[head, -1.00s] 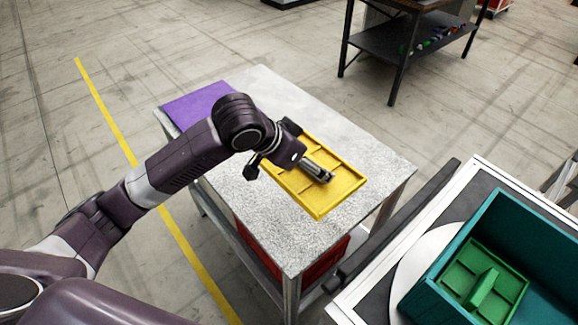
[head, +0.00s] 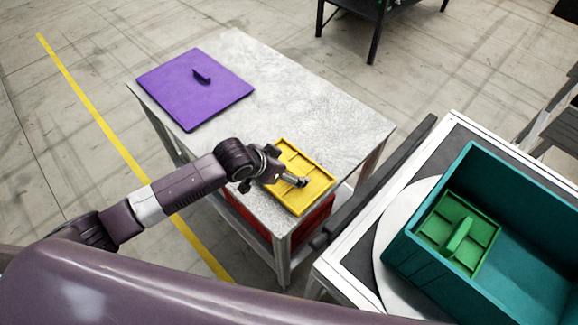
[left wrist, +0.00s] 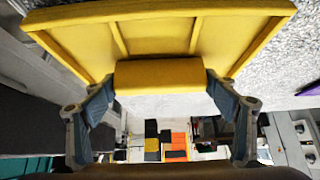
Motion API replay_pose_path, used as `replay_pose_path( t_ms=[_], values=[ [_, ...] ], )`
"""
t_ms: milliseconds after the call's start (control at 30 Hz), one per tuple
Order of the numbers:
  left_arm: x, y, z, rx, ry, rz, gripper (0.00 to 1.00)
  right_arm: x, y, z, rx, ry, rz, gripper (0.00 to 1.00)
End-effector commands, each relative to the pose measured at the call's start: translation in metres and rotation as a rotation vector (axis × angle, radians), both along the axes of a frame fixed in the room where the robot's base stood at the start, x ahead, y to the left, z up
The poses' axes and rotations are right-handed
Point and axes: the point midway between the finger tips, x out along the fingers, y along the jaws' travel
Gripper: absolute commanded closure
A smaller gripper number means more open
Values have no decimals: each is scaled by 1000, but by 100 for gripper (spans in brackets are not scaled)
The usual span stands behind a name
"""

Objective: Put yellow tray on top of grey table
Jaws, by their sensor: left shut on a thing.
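The yellow tray (head: 311,193) is a shallow divided tray over the near end of the grey table (head: 300,105). My left gripper (head: 300,182) is shut on the tray's raised middle handle. In the left wrist view the handle (left wrist: 158,76) sits between both fingers of the left gripper (left wrist: 158,92), with the tray's dividers (left wrist: 155,38) behind it. The tray looks roughly level. I cannot tell whether its underside touches the tabletop. The arm hides part of its left side. My right gripper is not in view.
A purple panel with a small handle (head: 190,92) lies on the table's far left part. The table's middle is clear. To the right, a teal box (head: 520,187) holding a green divided tray (head: 440,228) stands on a white-framed stand. A red container (head: 314,222) is under the table.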

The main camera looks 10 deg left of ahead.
Motion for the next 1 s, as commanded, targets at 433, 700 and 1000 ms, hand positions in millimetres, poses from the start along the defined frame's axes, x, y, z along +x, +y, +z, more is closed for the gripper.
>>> replay_pose_path(
  t_ms=[433,700,1000],
  values=[
    [1,0,-4,-1,-2,0,16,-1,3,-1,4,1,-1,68],
    [0,0,-4,-1,-1,0,3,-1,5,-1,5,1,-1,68],
    [-3,3,4,-1,0,1,3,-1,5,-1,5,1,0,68]
  ],
)
